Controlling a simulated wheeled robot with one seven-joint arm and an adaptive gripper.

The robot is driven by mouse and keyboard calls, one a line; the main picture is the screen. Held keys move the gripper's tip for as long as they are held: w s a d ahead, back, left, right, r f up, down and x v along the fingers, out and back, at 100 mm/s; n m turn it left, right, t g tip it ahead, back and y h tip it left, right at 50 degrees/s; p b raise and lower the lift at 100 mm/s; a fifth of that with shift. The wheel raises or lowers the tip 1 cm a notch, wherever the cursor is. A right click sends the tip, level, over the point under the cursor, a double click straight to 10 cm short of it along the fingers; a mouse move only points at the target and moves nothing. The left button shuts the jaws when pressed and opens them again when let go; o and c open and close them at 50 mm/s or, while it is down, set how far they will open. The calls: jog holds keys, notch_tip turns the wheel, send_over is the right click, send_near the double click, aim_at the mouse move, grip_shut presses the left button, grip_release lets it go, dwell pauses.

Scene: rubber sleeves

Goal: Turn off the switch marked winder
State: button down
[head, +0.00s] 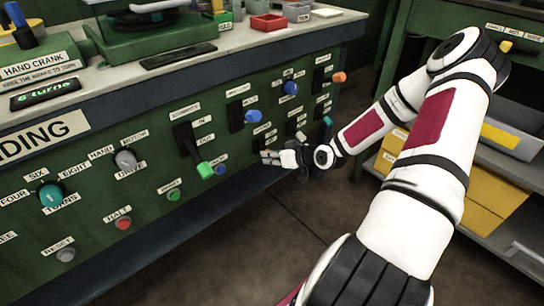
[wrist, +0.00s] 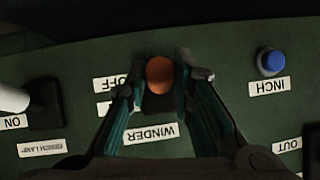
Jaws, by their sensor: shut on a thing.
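The winder switch has an orange-brown round knob (wrist: 159,75) in the wrist view. The WINDER label (wrist: 151,133) and an OFF label (wrist: 110,83) are beside it, upside down in this view; a further label is partly covered by a finger. My gripper (wrist: 162,70) has one finger on each side of the knob and is shut on it. In the head view my gripper (head: 270,158) is at the green panel's lower right, and the arm's end hides the winder switch.
A blue INCH button (wrist: 270,62) is to the right and a white-tipped bench lamp switch (wrist: 14,98) to the left in the wrist view. In the head view, a green-tipped lever (head: 204,169) is left of my gripper. Open floor (head: 225,250) lies before the panel.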

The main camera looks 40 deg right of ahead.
jog(key=shift+f+t+b, duration=0.25)
jog(key=shift+t+b, duration=0.05)
jog(key=shift+t, duration=0.2)
jog(key=c, duration=1.4)
grip_release()
jog(key=v, duration=1.2)
jog(key=shift+f, duration=0.1)
